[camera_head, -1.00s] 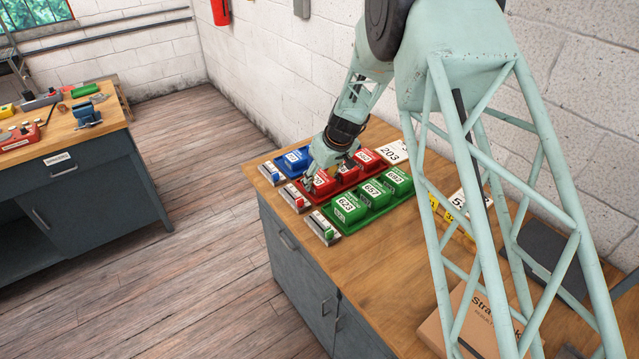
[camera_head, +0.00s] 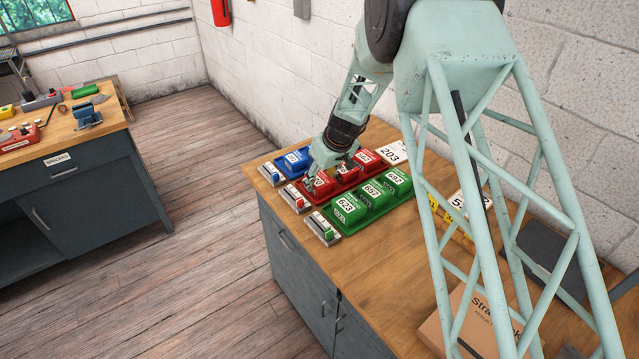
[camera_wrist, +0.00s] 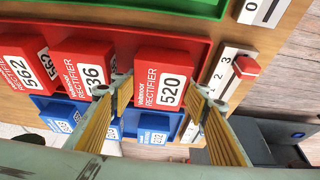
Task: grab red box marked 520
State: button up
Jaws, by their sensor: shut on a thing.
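The red box marked 520 (camera_wrist: 164,84) is a red rectifier carton with a white number label, at the right end of the red tray (camera_wrist: 206,46) in the wrist view. My gripper (camera_wrist: 158,90) has one finger on each side of this box and is shut on it. The box still appears to sit in the tray. In the head view my gripper (camera_head: 328,174) is over the near-left end of the red tray and partly hides the red box (camera_head: 318,184) there.
In the wrist view, red boxes 536 (camera_wrist: 88,68) and 562 (camera_wrist: 24,68) stand left of 520. Blue boxes (camera_wrist: 62,118) lie in a row alongside. The green tray (camera_head: 378,212) with several green boxes is beside the red one. A slider block (camera_wrist: 236,76) is close to the tray end.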

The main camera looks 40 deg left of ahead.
aim_at(320, 178)
jog(key=shift+r, duration=5)
jog(key=shift+w+d, duration=0.1)
